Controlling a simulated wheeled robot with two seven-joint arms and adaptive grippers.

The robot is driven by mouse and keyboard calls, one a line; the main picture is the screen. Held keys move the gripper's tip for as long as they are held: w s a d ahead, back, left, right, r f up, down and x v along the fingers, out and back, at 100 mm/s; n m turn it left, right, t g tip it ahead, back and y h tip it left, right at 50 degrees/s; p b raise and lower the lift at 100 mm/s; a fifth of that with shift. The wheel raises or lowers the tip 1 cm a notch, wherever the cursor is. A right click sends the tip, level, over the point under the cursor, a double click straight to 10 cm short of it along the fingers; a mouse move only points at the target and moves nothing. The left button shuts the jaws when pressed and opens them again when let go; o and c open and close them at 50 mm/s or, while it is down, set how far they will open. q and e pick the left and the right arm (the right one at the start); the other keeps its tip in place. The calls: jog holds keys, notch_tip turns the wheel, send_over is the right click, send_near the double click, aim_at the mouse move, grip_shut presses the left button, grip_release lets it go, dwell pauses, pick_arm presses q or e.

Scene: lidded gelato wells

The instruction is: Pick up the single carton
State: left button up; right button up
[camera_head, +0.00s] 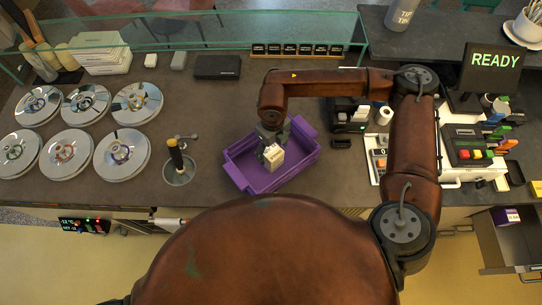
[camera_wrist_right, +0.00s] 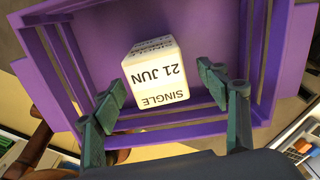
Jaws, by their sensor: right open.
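The single carton (camera_head: 273,156) is a small white block in the purple crate (camera_head: 233,173) at the middle of the counter in the head view. In the right wrist view the carton (camera_wrist_right: 155,72) reads "SINGLE" and "21 JUN" upside down, with the crate's wall (camera_wrist_right: 285,60) around it. My right gripper (camera_head: 270,140) is over the crate at the carton. In the wrist view its fingers (camera_wrist_right: 160,88) are open, one on each side of the carton, with a gap showing at each side. My left gripper is not in view.
Several round metal well lids (camera_head: 122,155) lie at the left of the counter. A scoop stand (camera_head: 178,172) stands left of the crate. A glass screen (camera_head: 200,45) runs along the back. A card reader (camera_head: 468,145) and a "READY" screen (camera_head: 493,62) stand at the right.

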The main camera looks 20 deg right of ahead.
notch_tip(320, 180, down, 7)
jog(key=shift+a+r+p, duration=0.15)
jog(key=shift+r+p, duration=0.05)
jog(key=shift+p, duration=0.75)
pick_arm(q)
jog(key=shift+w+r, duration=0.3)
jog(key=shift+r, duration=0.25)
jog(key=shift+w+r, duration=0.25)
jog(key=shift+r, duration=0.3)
pick_arm(e)
jog(key=shift+c, duration=0.4)
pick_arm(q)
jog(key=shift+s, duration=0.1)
pick_arm(e)
jog(key=shift+w+r, duration=0.1)
jog(key=c, duration=1.5)
